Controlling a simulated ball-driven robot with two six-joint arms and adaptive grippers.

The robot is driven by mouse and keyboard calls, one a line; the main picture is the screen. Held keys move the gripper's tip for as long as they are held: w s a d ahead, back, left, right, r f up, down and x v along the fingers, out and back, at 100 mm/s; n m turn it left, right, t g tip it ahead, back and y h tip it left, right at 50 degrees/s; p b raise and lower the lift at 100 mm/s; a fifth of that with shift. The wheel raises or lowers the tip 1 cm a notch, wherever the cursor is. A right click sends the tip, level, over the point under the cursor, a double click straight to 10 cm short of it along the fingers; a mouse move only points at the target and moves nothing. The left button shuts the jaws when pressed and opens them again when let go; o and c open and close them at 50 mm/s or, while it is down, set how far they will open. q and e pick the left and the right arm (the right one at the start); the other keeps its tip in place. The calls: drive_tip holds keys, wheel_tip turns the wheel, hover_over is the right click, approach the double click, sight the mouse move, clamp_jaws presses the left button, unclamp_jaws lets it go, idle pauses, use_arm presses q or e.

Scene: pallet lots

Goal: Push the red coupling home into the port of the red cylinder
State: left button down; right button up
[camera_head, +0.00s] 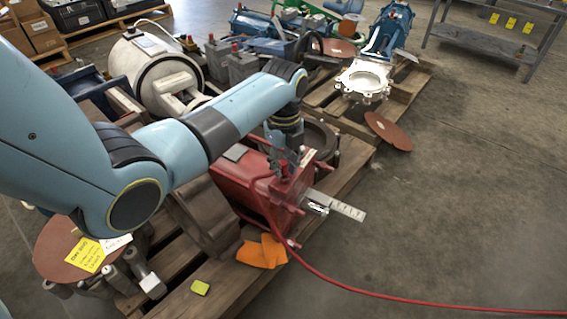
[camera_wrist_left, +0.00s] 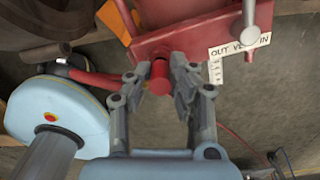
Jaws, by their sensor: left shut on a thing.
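The red cylinder (camera_head: 236,178) lies on a wooden pallet in the middle of the head view. Its red end also shows at the top of the wrist view (camera_wrist_left: 195,38). My left gripper (camera_head: 283,163) is at the cylinder's near end, pointing down. In the wrist view its fingers (camera_wrist_left: 160,80) are shut around the red coupling (camera_wrist_left: 158,78), whose round end faces the camera. The coupling is against or very close to the cylinder's body. The port is hidden behind it, so I cannot tell how deep it sits. My right gripper is not in view.
A red hose (camera_head: 335,282) runs from the cylinder's end across the floor to the right. A marked plate (camera_head: 335,205) sticks out beside the gripper. Orange cloth (camera_head: 262,251) hangs at the pallet edge. A white motor (camera_head: 160,75) stands behind. Floor at right is clear.

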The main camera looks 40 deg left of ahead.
use_arm(q)
drive_tip(key=shift+f, duration=0.55)
drive_tip(key=c, duration=1.1)
unclamp_jaws()
wheel_tip(320, 180, up, 12)
